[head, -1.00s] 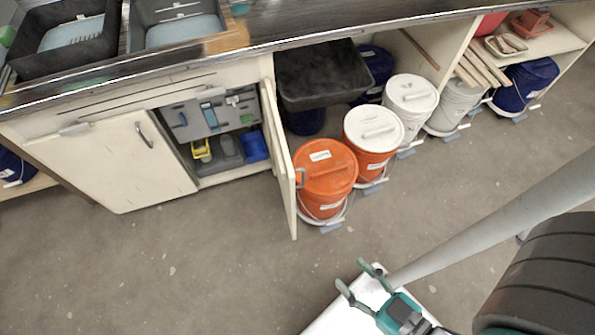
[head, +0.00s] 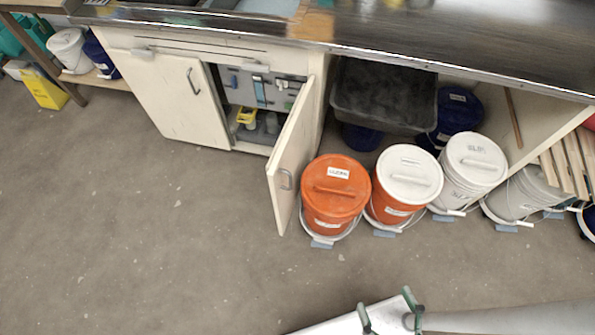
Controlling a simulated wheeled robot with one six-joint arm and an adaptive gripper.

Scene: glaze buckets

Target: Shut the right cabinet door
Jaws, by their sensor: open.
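The right cabinet door (head: 290,150) stands open. It swings out from the cabinet under the counter, its hinged edge at the right of the opening. The left cabinet door (head: 172,98) looks shut or nearly so. Inside the opening are a grey panel with tools and a yellow item (head: 246,117). My gripper (head: 390,312) is at the bottom edge of the head view, open and empty, well away from the door. Its lower part is cut off by the frame.
An orange bucket (head: 334,192) stands close to the right of the open door. More lidded buckets (head: 408,175) line up further right under the counter. A black tub (head: 385,95) sits behind them. The floor (head: 150,240) in front and to the left is clear.

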